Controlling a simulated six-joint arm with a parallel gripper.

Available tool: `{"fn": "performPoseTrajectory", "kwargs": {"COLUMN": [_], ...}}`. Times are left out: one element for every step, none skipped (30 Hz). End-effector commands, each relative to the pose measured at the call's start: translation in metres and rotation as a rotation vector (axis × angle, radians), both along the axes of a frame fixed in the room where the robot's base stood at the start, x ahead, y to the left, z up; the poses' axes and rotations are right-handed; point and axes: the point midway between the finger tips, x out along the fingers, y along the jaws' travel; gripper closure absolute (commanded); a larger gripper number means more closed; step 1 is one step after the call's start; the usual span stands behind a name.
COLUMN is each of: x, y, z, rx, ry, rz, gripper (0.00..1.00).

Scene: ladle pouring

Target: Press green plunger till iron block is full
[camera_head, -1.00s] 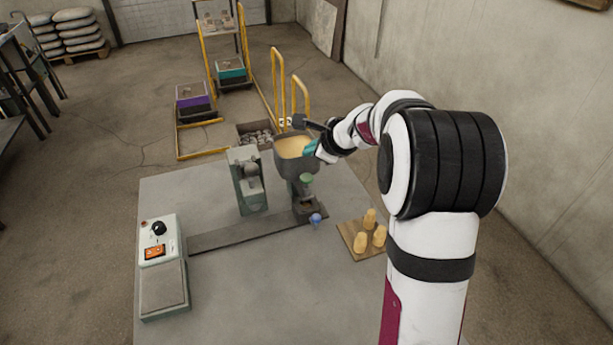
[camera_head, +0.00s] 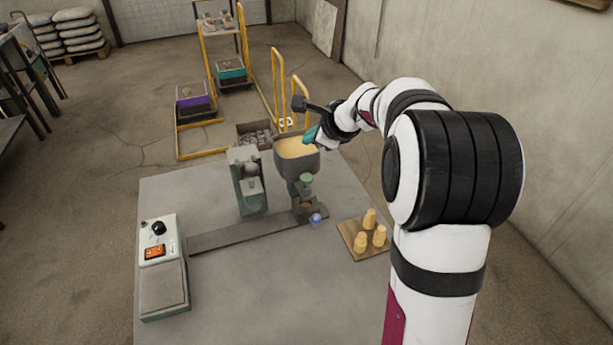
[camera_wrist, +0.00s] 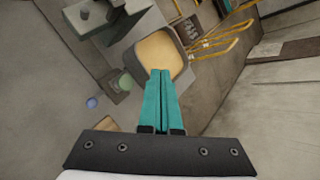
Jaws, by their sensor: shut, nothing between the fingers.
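The green plunger (camera_head: 306,179) is a round green cap on the front of the dispenser, below the grey hopper (camera_head: 300,164) of pale yellow sand. It also shows in the wrist view (camera_wrist: 127,82), left of my fingers. The dark iron block (camera_head: 306,207) sits under the dispenser; its fill is too small to judge. My gripper (camera_head: 310,135) has teal fingers, shut and empty, above the hopper's right rear rim and apart from the plunger. In the wrist view the shut fingertips (camera_wrist: 160,72) overlap the hopper's near edge.
A blue knob (camera_head: 316,218) is in front of the block. A grey-green press (camera_head: 248,182) stands left of the hopper. A wooden board (camera_head: 351,240) with yellow cones is at right, and a control box (camera_head: 160,240) at left. The table's middle front is clear.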

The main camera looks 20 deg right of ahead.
Motion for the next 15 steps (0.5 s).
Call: {"fn": "performPoseTrajectory", "kwargs": {"x": [0.000,0.000,0.000,0.000,0.000,-0.001,0.000,0.000,0.000,0.000,0.000,-0.001,-0.001,0.000,0.000], "y": [0.000,0.000,0.000,0.000,0.000,0.000,0.000,0.000,0.000,0.000,0.000,0.000,0.000,0.000,0.000], "z": [-0.005,-0.008,-0.013,-0.018,-0.022,-0.029,-0.033,-0.038,-0.044,-0.048,-0.053,-0.058,-0.062,-0.066,-0.070], "rx": [0.000,0.001,0.001,0.002,0.002,0.000,0.001,0.002,0.001,0.002,0.002,0.001,0.000,0.000,0.000], "ry": [0.003,0.002,0.002,0.003,0.003,0.004,0.004,0.003,0.003,0.003,0.003,0.004,0.004,0.004,0.003], "rz": [0.001,0.000,0.001,0.001,0.000,-0.001,-0.001,0.000,0.000,0.000,0.000,-0.001,-0.001,0.000,0.001], "gripper": [1.00,1.00,1.00,1.00,1.00,1.00,1.00,1.00,1.00,1.00,1.00,1.00,1.00,1.00,1.00]}}
